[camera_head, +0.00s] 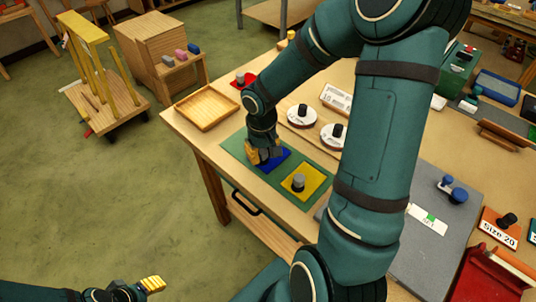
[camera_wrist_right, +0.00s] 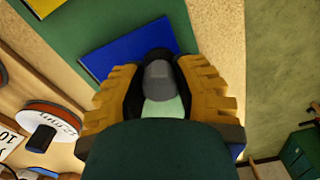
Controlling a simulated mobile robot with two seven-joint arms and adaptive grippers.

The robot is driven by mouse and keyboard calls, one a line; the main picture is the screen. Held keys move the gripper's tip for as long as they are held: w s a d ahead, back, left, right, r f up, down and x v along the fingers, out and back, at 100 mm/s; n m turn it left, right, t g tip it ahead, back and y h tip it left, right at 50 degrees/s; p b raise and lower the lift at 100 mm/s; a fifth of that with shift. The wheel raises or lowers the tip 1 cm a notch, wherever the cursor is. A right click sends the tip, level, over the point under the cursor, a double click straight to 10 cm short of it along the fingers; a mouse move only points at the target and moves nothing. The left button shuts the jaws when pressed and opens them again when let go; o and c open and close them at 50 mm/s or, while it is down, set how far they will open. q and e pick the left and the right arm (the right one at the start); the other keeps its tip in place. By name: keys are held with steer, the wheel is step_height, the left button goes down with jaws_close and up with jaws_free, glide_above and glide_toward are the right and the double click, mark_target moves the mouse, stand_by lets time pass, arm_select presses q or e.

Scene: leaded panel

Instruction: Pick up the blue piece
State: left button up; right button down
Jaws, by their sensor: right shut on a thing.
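The blue piece (camera_head: 281,163) is a flat blue plate on the green mat (camera_head: 235,147). In the right wrist view the blue piece (camera_wrist_right: 122,50) has a grey knob between my fingers. My right gripper (camera_head: 264,155) is shut on that knob, with a yellow finger on each side in the wrist view (camera_wrist_right: 160,85). In the head view the gripper hides part of the plate. I cannot tell whether the plate touches the mat. My left gripper (camera_head: 152,284) is at the bottom left, away from the table; its opening is unclear.
A yellow piece (camera_head: 312,183) with a grey knob lies beside the blue one on the mat. A wooden tray (camera_head: 207,108), a red piece (camera_head: 236,84) and round white discs (camera_head: 301,117) are nearby. My right arm covers the table's middle.

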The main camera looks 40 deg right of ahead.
step_height(320, 180, up, 10)
steer(key=shift+p, duration=1.2)
stand_by(0.6)
